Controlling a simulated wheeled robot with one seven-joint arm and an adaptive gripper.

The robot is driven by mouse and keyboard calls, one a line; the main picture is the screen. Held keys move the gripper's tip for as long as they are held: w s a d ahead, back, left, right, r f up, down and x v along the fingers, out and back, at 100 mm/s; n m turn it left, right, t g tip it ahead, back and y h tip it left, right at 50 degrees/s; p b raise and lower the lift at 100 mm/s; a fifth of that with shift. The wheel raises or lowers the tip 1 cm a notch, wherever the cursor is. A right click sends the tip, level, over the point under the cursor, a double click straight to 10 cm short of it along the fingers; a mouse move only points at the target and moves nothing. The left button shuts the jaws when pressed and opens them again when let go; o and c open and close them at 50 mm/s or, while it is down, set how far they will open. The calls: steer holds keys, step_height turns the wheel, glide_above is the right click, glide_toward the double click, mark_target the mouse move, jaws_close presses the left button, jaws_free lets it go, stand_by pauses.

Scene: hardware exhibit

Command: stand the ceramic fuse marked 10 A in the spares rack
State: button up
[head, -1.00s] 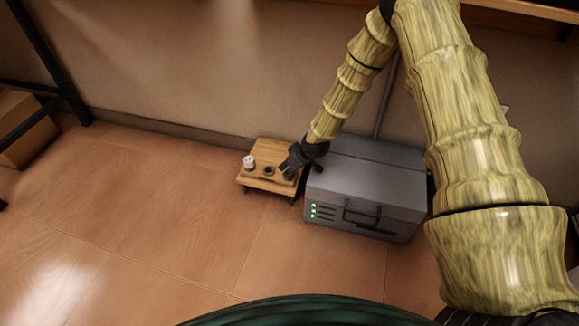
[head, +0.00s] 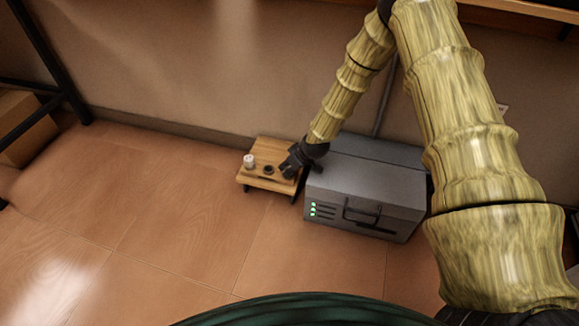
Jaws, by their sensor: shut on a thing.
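The spares rack (head: 262,182) is a small low wooden stand on the floor. A white ceramic piece (head: 249,161) stands upright at its left end; no marking on it can be read. A dark round hole or ring (head: 268,169) shows in the middle of the rack's top. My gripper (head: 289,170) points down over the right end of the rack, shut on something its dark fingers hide. I cannot see the 10 A mark anywhere, or tell whether the held thing touches the rack.
A grey metal box (head: 365,190) with a handle and green lights stands close to the right of the rack and my gripper. The wall is just behind. Open tiled floor (head: 150,220) lies left and in front. A cardboard box (head: 22,125) sits far left.

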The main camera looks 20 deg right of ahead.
steer(key=shift+f, duration=0.15)
steer(key=o, duration=1.1)
steer(key=shift+c, duration=0.2)
steer(key=shift+o, duration=0.5)
steer(key=o, duration=0.4)
steer(key=shift+r+p, duration=3.05)
steer(key=shift+r, duration=0.45)
